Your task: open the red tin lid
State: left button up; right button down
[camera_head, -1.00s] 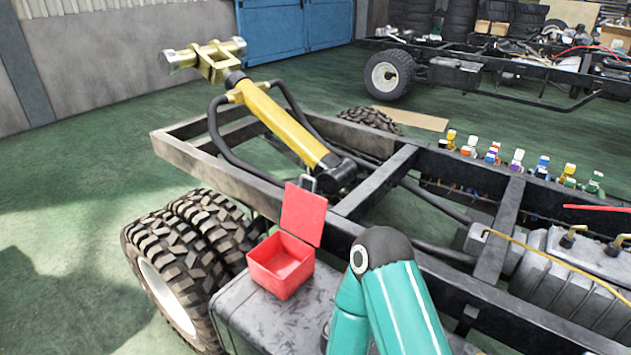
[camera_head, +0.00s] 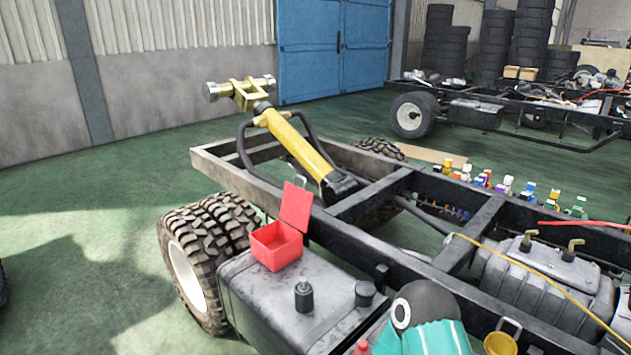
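The red tin (camera_head: 277,246) sits on top of a grey metal tank, next to the black chassis rail. Its red lid (camera_head: 296,206) stands up at the tin's back right edge, leaning slightly back, and the inside of the tin shows. A small metal loop shows at the top of the lid. Part of my teal arm with a dark joint (camera_head: 426,305) shows at the bottom right, apart from the tin. Neither gripper is in view.
The grey tank (camera_head: 250,300) carries dark caps (camera_head: 304,297). Black chassis rails (camera_head: 400,262) run behind the tin, with a yellow cylinder (camera_head: 298,146) above them. Large tyres (camera_head: 200,250) stand left of the tank. Green floor lies open at far left.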

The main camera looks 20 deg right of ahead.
aim_at(297, 203)
jog(key=u, duration=0.4)
jog(key=i, duration=1.6)
jog(key=z, duration=0.65)
